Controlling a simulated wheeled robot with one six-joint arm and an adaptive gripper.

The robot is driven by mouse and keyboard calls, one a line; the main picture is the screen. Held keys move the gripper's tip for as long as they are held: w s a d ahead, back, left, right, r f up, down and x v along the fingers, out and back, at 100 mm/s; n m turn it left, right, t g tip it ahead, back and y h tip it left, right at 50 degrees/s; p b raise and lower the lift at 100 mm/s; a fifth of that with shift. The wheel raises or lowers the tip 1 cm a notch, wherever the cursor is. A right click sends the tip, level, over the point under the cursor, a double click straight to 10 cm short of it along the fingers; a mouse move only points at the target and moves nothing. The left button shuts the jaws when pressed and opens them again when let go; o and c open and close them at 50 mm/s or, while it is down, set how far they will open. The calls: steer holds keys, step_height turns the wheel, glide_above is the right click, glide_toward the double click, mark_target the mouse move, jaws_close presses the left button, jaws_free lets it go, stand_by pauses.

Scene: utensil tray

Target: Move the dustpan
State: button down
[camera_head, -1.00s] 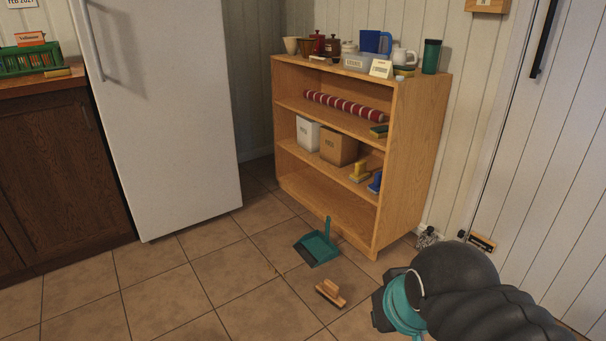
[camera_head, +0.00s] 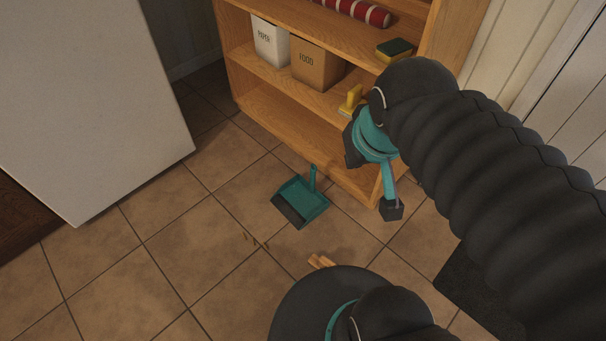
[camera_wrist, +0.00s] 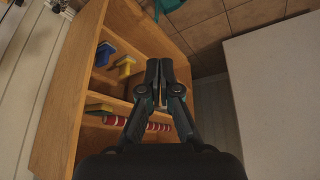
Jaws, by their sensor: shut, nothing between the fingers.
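The teal dustpan (camera_head: 302,201) lies on the tiled floor in front of the shelf, its short handle standing up at the back. A teal piece, likely the dustpan (camera_wrist: 168,5), shows cut off at the top edge of the wrist view. My gripper (camera_head: 391,208) is to the right of the dustpan in the head view, apart from it and in front of the shelf. In the wrist view my gripper (camera_wrist: 158,68) has its two fingers together, with nothing held.
A wooden shelf (camera_head: 270,119) stands behind the dustpan, holding boxes (camera_head: 317,64) and brushes (camera_head: 351,100). A wooden-backed brush (camera_head: 321,261) on the floor is mostly hidden by my body. Small crumbs (camera_head: 255,241) lie nearby. A white fridge (camera_head: 90,100) stands left; floor between is clear.

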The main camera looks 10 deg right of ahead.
steer(key=w+a+f+n+g+h+b, duration=0.2)
steer(key=w+f+n+g+h+b, duration=0.6)
steer(key=w+f, duration=1.7)
steer(key=w+a+f+n+t+h, duration=0.1)
steer(key=a+f+n+t+h, duration=0.1)
steer(key=f, duration=1)
steer(key=w+a+f+n+t+h, duration=0.1)
steer(key=a+f+n+t, duration=0.3)
steer(key=f+n, duration=0.5)
steer(key=w+a+f+n+t+h, duration=0.2)
steer(key=f+t, duration=0.5)
steer(key=f, duration=0.9)
steer(key=shift+a+n+h, duration=0.4)
steer(key=shift+a+n, duration=0.1)
steer(key=shift+n, duration=0.4)
steer(key=shift+a+n+h, duration=0.4)
steer(key=shift+a+n, duration=0.05)
steer(key=shift+n, duration=0.45)
steer(key=shift+d+f, duration=0.1)
steer(key=shift+f, duration=0.05)
steer(key=shift+w+d, duration=0.15)
steer(key=shift+d, duration=0.1)
glide_above(305, 198)
